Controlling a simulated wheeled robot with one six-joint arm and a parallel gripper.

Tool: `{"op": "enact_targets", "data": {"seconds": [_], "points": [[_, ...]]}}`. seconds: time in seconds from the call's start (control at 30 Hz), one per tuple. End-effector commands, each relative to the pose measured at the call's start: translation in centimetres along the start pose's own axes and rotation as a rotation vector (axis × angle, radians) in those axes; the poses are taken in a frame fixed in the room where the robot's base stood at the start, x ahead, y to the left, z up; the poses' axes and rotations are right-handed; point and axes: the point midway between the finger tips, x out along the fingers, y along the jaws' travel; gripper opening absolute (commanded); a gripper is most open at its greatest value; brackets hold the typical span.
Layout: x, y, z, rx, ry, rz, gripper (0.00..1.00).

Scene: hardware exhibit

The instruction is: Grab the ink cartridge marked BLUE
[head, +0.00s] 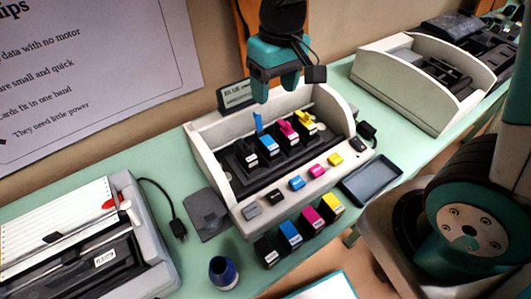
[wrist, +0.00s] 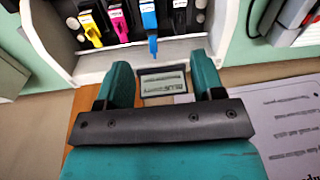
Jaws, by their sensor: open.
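A blue cartridge (head: 268,144) sits in the open white printer, with a blue tab (head: 258,122) standing up at its back. Its tab (wrist: 149,18) also shows in the wrist view, just beyond my fingers and roughly between them. Another blue cartridge (head: 290,234) stands on the table in front of the printer. Lettering on both is too small to read. My gripper (head: 274,90) is open and empty, above the printer's back edge. In the wrist view my gripper (wrist: 163,82) has a small dark sign (wrist: 163,82) beyond its fingers.
Black (head: 250,158), magenta (head: 288,130) and yellow (head: 305,122) cartridges share the printer. Black (head: 265,251), magenta (head: 312,218) and yellow (head: 332,205) ones stand in front. The printer's side walls (head: 334,105) rise beside the slots. An empty tray (head: 372,180) lies right.

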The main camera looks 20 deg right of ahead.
Motion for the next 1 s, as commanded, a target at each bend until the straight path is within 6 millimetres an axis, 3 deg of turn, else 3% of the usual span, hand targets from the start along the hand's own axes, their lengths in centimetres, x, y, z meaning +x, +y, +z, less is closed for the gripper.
{"op": "enact_targets", "data": {"seconds": [0.03, 0.2, 0.7, 1.0], "points": [[1.4, 0.7, -0.9, 0.024, -0.013, 0.023, 0.62], [3.7, 2.0, -2.3, 0.067, -0.028, 0.067, 0.62], [13.7, 2.7, -2.0, 0.066, -0.03, 0.068, 0.62], [15.9, 2.7, -2.0, 0.065, -0.028, 0.068, 0.62]]}}
